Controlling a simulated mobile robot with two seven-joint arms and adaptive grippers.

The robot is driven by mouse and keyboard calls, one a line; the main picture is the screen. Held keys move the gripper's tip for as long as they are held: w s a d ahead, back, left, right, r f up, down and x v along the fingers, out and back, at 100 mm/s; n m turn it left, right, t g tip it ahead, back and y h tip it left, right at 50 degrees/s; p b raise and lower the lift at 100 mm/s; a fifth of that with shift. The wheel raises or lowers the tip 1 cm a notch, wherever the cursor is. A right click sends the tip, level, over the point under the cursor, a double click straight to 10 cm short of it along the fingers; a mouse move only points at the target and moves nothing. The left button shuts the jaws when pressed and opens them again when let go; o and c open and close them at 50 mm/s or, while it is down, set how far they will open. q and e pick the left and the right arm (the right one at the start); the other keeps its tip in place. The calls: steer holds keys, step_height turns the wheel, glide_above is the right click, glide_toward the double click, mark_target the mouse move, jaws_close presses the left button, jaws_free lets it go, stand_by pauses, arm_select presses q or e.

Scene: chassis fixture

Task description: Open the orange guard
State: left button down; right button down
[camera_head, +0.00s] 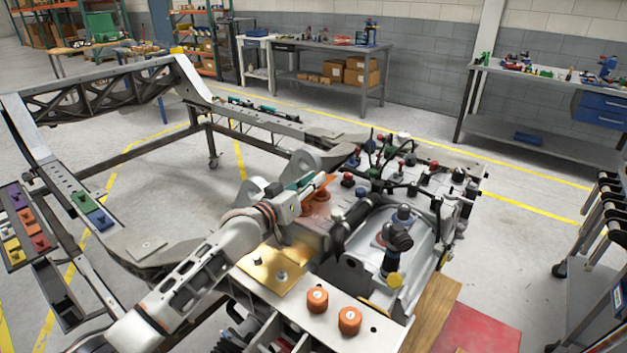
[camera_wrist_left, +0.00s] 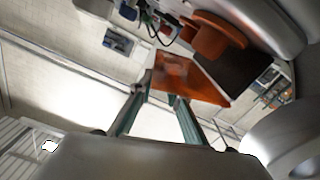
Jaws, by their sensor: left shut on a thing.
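The orange guard (camera_head: 318,195) is on the chassis fixture, just beyond my left gripper (camera_head: 306,183) in the head view. In the left wrist view the guard (camera_wrist_left: 200,82) is a tilted orange plate at the fingertips. The teal fingers of my left gripper (camera_wrist_left: 161,92) are closed on the near edge of the plate. My gripper and wrist hide part of the guard in the head view. My right gripper is not in view.
Around the guard stand knobs, hoses and a black cylinder (camera_head: 390,262). Two orange caps (camera_head: 317,299) sit on a plate at the front. A brass-coloured plate (camera_head: 272,270) lies beneath my left wrist. A black-and-grey cart (camera_head: 600,250) stands at the right.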

arm_select(q)
steer(key=shift+w+a+r+n+p, duration=0.2)
steer(key=shift+a+r+n+p, duration=0.15)
steer(key=shift+n, duration=0.35)
steer(key=shift+w+a+r+n+p, duration=0.2)
steer(key=shift+a+n+p, duration=0.2)
steer(key=shift+n, duration=0.4)
steer(key=shift+w+a+r+n, duration=0.25)
steer(key=shift+a+n, duration=0.1)
steer(key=shift+n, duration=0.65)
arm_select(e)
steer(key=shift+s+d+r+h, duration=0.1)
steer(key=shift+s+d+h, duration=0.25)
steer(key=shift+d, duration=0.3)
arm_select(q)
steer(key=shift+w+a+n, duration=0.1)
steer(key=shift+a+n, duration=0.05)
steer(key=shift+n, duration=0.25)
steer(key=c, duration=1.9)
jaws_free()
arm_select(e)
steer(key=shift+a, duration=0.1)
arm_select(q)
steer(key=shift+r, duration=0.1)
